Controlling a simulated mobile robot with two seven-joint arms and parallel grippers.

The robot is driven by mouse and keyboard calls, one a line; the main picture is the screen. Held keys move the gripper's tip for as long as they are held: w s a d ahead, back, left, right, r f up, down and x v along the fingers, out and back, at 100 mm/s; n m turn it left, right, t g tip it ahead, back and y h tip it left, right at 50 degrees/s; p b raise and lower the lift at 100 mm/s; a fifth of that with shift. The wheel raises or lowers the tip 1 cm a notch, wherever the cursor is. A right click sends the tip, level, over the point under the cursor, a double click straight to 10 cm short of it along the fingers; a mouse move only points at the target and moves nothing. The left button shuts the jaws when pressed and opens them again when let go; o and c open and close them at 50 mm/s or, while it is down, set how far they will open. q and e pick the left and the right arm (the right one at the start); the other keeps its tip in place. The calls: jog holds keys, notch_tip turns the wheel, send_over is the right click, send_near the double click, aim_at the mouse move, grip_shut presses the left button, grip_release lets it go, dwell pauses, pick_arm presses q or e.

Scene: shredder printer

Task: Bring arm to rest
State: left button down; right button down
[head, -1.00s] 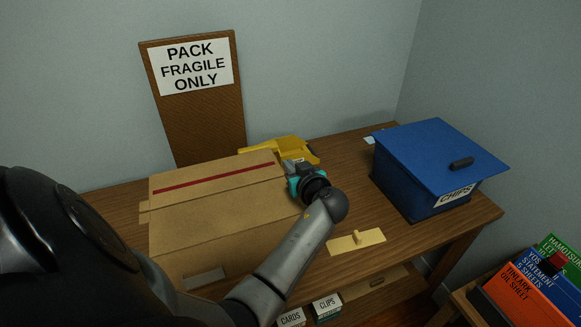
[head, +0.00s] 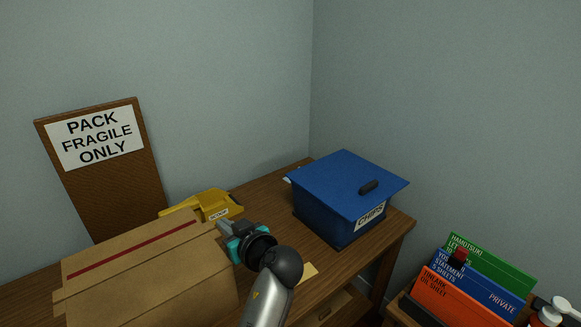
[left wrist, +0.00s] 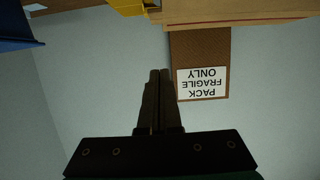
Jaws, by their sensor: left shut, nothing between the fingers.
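My left arm comes up from the bottom of the head view. Its gripper (head: 224,228) is beside the right end of the cardboard box (head: 150,278), near the yellow tray (head: 212,205). In the left wrist view the two dark fingers (left wrist: 160,75) are together with nothing between them. That view is upside down, with the wall sign (left wrist: 203,82) behind the fingers. My right gripper is in neither view.
A blue lidded bin (head: 340,215) labelled CHIPS stands on the wooden desk (head: 265,195) to the right of the gripper. A corkboard sign (head: 95,140) leans at the wall. Coloured folders (head: 470,285) stand at the lower right. Open air lies above the desk.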

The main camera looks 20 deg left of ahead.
pick_arm(q)
jog(key=s+d+f+m+g+h, duration=0.2)
jog(key=s+d+f+m+h, duration=0.4)
jog(key=s+d, duration=0.4)
jog(key=s+d+f+m+g+h, duration=0.1)
jog(key=s+d+f+m+h, duration=0.4)
jog(key=s+d+m+h, duration=0.5)
jog(key=s+a+f+n+g+y, duration=0.1)
jog(key=s+f+y, duration=0.1)
jog(key=f, duration=0.9)
jog(key=s+a+f+y, duration=0.1)
jog(key=s+f, duration=0.1)
jog(key=f, duration=0.9)
jog(key=s+a+f+g, duration=0.1)
jog(key=s+a+f, duration=0.1)
jog(key=s+f, duration=1.2)
jog(key=shift+s+a+f+g+b, duration=0.15)
jog(key=shift+s+a+g+b, duration=0.2)
jog(key=shift+s, duration=0.4)
